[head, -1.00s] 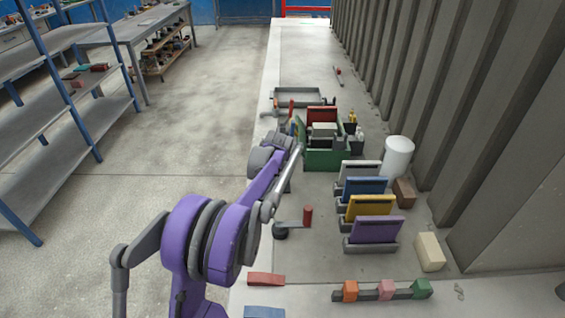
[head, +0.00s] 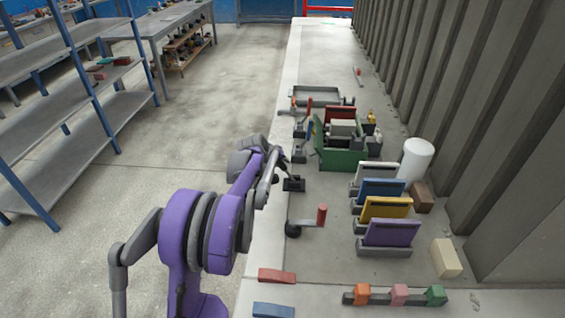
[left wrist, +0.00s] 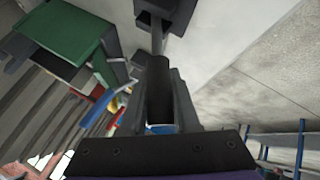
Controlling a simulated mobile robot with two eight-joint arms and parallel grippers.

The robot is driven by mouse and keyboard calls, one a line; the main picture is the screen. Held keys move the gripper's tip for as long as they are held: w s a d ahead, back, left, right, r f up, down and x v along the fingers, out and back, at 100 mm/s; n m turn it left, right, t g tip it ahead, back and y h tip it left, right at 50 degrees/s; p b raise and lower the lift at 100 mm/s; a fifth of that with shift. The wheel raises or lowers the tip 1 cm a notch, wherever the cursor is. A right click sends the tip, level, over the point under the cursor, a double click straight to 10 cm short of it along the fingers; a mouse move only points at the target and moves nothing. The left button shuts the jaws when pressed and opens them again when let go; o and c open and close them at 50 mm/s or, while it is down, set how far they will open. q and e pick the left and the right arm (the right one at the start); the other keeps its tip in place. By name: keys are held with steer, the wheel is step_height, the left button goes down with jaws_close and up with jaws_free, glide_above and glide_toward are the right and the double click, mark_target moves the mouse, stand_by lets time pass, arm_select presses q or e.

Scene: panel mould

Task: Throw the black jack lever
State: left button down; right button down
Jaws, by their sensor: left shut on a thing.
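The black jack lever stands on a small black base (head: 293,184) on the pale bench top, close to its left edge. My left gripper (head: 274,160) is just left of and above that base, and the arm partly hides the lever. In the left wrist view the gripper (left wrist: 160,128) is shut on the lever's dark handle (left wrist: 159,80), which lies between the two fingers. The lever runs up the picture to its black base (left wrist: 165,14). My right gripper is not in view.
A green box (head: 343,158) stands right of the lever, with a red lever (head: 309,106) beyond it. A crank with a red handle (head: 322,214) is nearer. Coloured panels in stands (head: 388,232) line the right. Open floor lies left of the bench.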

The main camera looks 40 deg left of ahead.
arm_select(q)
steer(key=c, duration=0.7)
jaws_free()
steer(key=shift+f, duration=0.1)
steer(key=shift+o, duration=0.2)
steer(key=v, duration=1.1)
